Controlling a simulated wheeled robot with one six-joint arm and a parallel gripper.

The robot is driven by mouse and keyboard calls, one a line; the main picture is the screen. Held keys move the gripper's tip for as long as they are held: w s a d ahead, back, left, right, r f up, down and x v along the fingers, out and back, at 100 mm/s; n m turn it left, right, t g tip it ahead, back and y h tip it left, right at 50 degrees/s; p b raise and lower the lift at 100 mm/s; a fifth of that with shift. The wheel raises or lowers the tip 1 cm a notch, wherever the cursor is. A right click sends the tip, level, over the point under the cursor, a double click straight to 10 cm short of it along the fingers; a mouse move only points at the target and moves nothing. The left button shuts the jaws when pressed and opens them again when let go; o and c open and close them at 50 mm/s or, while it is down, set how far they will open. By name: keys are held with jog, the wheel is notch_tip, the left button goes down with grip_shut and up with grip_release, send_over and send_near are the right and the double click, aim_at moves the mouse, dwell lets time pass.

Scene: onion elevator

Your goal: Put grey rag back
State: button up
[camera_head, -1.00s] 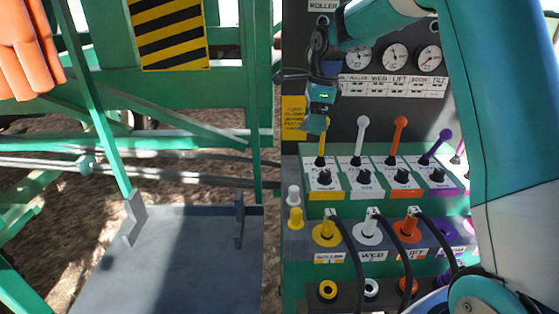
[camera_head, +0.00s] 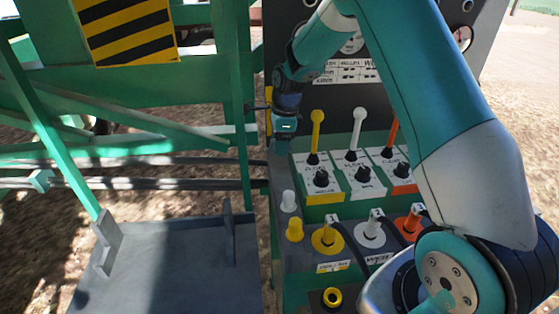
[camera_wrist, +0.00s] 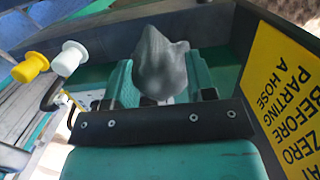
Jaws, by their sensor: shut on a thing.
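My gripper (camera_wrist: 162,88) is shut on the grey rag (camera_wrist: 160,58), which bulges up between the two teal fingers in the wrist view. In the head view my gripper (camera_head: 281,146) hangs at the left edge of the control panel, just left of the yellow lever (camera_head: 317,130). The rag cannot be made out in the head view. A dark hook-like piece (camera_wrist: 52,95) shows left of the gripper in the wrist view.
White (camera_head: 289,200) and yellow (camera_head: 295,230) plugs stand below the gripper. Several levers and hose couplings fill the panel's right side. A grey tray (camera_head: 185,260) with upright brackets lies lower left. A yellow warning sign (camera_wrist: 285,85) is close at right in the wrist view.

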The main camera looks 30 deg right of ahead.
aim_at(279, 171)
jog(key=shift+f+p, duration=0.4)
jog(key=shift+f, duration=3.1)
jog(key=shift+f, duration=0.2)
jog(key=o, duration=0.9)
jog(key=shift+o, duration=0.2)
jog(key=shift+r, duration=0.2)
jog(key=r, duration=0.4)
jog(key=d+r+b, duration=0.1)
jog(key=r, duration=0.3)
jog(key=r+b, duration=0.1)
jog(key=r, duration=0.3)
jog(key=shift+s+d, duration=0.25)
jog(key=shift+s, duration=0.1)
